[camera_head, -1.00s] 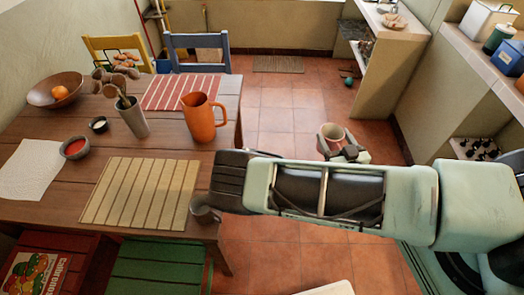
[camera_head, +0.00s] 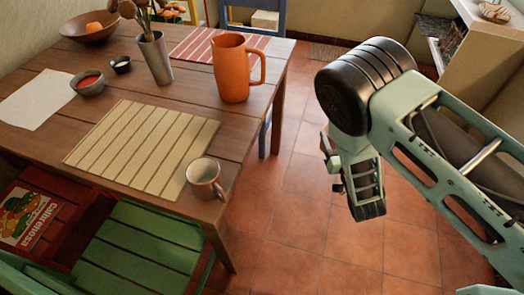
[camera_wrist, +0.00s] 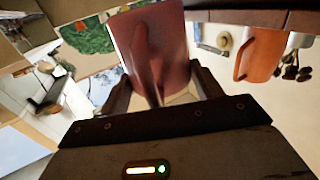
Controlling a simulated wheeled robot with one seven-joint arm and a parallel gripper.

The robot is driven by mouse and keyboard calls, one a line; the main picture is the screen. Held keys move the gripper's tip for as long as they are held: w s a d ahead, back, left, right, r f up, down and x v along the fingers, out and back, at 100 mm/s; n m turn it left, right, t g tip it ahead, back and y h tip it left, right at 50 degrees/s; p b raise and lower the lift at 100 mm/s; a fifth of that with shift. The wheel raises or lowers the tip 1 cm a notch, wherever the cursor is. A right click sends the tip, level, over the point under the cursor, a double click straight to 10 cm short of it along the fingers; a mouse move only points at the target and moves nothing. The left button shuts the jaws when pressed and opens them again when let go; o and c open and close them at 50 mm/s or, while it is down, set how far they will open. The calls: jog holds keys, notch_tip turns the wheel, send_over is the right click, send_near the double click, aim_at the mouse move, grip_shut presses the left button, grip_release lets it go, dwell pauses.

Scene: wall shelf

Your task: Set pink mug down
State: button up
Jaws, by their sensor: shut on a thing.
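The pink mug (camera_wrist: 150,48) fills the top middle of the wrist view, its handle facing the camera. My gripper (camera_wrist: 160,90) is shut on it, one finger on each side. The mug cannot be made out there.
A brown-grey mug (camera_head: 205,178) stands at the table's near right corner, beside a beige striped mat (camera_head: 140,148). An orange pitcher (camera_head: 230,70) stands near the right edge. A metal vase (camera_head: 154,58) and bowls are further left. Table space between pitcher and mug is clear.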

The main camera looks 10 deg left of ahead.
jog(key=a+r+n+g+y+b, duration=0.4)
jog(key=a+r+y, duration=0.1)
jog(key=a, duration=0.5)
jog(key=s+a+r+n+g+y+b, duration=0.1)
jog(key=a+r+n+g+y+b, duration=0.4)
jog(key=a, duration=0.5)
jog(key=shift+s+a+r, duration=0.3)
jog(key=shift+a+r, duration=0.05)
jog(key=shift+r, duration=0.25)
jog(key=s+a+r+n+g+b, duration=0.1)
jog(key=s+a+r+n+g, duration=0.1)
jog(key=s+r+g, duration=0.1)
jog(key=s+a+r+n+g+y+b, duration=0.1)
jog(key=s+a+r+g+b, duration=0.1)
jog(key=s+a+r+g, duration=0.1)
jog(key=shift+a+r+n+y, duration=0.1)
jog(key=shift+a+n+y, duration=0.2)
jog(key=shift+a+n, duration=0.1)
jog(key=shift+c, duration=0.2)
jog(key=shift+g, duration=0.3)
jog(key=f+b, duration=0.1)
jog(key=f, duration=0.8)
jog(key=shift+s+a+f+b, duration=0.15)
jog(key=shift+s+f+b, duration=0.1)
jog(key=shift+b, duration=0.1)
jog(key=o, duration=1.2)
jog(key=shift+c, duration=0.2)
